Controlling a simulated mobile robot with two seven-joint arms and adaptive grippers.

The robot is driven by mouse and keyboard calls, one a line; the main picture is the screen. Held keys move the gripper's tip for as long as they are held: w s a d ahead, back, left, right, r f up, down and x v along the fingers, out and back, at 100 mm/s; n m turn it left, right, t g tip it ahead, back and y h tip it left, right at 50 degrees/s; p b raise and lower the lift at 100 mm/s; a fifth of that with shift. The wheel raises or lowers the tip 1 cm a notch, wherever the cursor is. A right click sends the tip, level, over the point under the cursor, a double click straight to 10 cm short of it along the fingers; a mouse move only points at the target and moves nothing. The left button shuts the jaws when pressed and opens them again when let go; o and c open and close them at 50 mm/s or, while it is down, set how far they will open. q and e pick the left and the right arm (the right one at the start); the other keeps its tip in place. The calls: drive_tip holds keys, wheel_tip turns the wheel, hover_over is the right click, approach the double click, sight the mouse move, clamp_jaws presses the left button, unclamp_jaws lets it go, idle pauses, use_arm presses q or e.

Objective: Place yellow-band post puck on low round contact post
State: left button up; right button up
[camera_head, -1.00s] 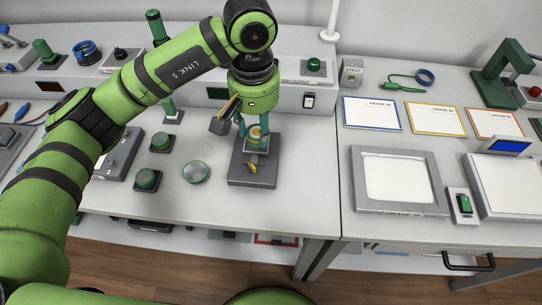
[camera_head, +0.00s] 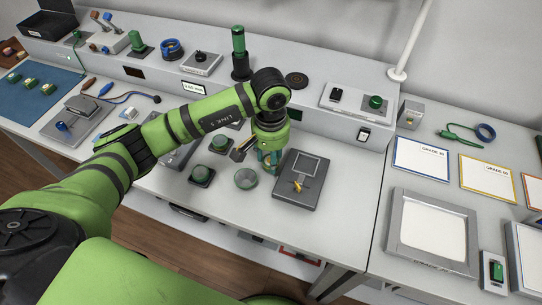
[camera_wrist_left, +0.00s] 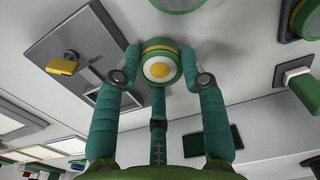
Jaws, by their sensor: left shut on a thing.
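My left gripper (camera_head: 268,163) is shut on the yellow-band puck (camera_wrist_left: 160,65), a short green cylinder with a yellow band and a pale face with a yellow centre. It sits between the two teal fingertips in the left wrist view; in the head view the gripper mostly hides it. The gripper is just left of a grey fixture (camera_head: 309,193) with a yellow lever (camera_head: 299,186). Low round green-topped posts on dark square bases stand to its left, one nearer (camera_head: 201,174) and one farther (camera_head: 220,143). I cannot tell which is the contact post. My right gripper is not in view.
A round green-rimmed disc (camera_head: 246,179) lies on the bench between the near post and the fixture. A raised shelf behind holds a tall green post (camera_head: 239,53) and switch boxes. Framed panels (camera_head: 432,232) lie right. Clear bench surrounds the fixture's front.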

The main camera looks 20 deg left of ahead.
use_arm(q)
drive_tip(key=shift+f, duration=0.95)
drive_tip(key=shift+f, duration=0.15)
drive_tip(key=o, duration=1.2)
drive_tip(key=shift+c, duration=0.2)
